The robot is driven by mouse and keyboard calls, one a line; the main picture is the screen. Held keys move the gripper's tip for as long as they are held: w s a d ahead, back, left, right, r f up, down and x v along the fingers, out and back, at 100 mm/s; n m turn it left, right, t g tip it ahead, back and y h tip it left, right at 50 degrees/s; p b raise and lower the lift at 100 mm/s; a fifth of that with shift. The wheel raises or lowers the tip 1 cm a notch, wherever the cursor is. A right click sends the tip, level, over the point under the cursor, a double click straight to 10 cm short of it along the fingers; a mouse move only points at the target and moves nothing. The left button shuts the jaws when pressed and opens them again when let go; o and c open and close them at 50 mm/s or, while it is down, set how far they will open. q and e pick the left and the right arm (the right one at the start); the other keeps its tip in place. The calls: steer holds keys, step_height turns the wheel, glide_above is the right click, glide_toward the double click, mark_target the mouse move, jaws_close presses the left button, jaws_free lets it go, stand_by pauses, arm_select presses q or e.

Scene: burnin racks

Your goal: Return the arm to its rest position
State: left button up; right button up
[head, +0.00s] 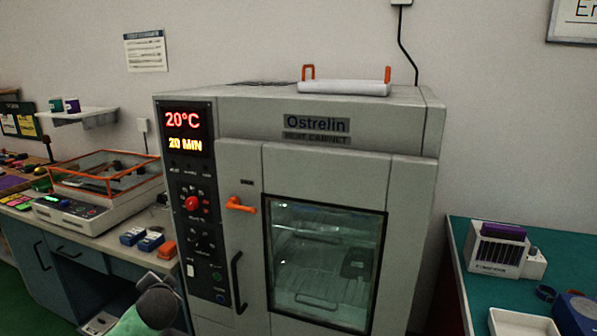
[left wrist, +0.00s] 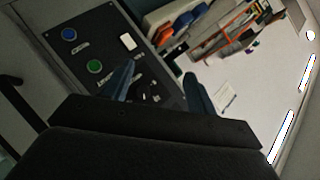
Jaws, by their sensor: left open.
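My left gripper (left wrist: 158,86) shows in the left wrist view with its two bluish fingers spread apart and nothing between them. The control panel of the heat cabinet lies beyond the fingers. In the head view part of my left arm (head: 155,303) shows at the lower left, in front of the cabinet's lower left side. The heat cabinet (head: 230,120) stands in the middle with its glass door shut. Its display (head: 185,130) reads 20°C and 20 MIN. My right arm and gripper are not in view.
A counter at the left holds a machine with an orange-framed lid (head: 105,172) and small blue blocks (head: 140,238). The cabinet's black handle (head: 238,280) and orange latch (head: 238,204) stick out. A teal table (head: 570,250) at the right holds a white rack (head: 498,255).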

arm_select(q)
steer(key=s+d+f+n+g+h, duration=0.1)
steer(key=s+d+f, duration=0.6)
steer(key=s, duration=0.8)
steer(key=s+d+f+n+g+h, duration=0.1)
steer(key=s+d+f+g+h, duration=0.2)
steer(key=s, duration=1.2)
steer(key=s+d+f+n+g+h, duration=0.1)
steer(key=s+d+f+g+h, duration=0.2)
steer(key=s+d+f, duration=1)
steer(key=s+f+g, duration=0.1)
steer(key=g, duration=0.2)
steer(key=shift+s+d+f+n, duration=0.25)
steer(key=shift+s+f+n, duration=0.15)
steer(key=shift+c, duration=0.2)
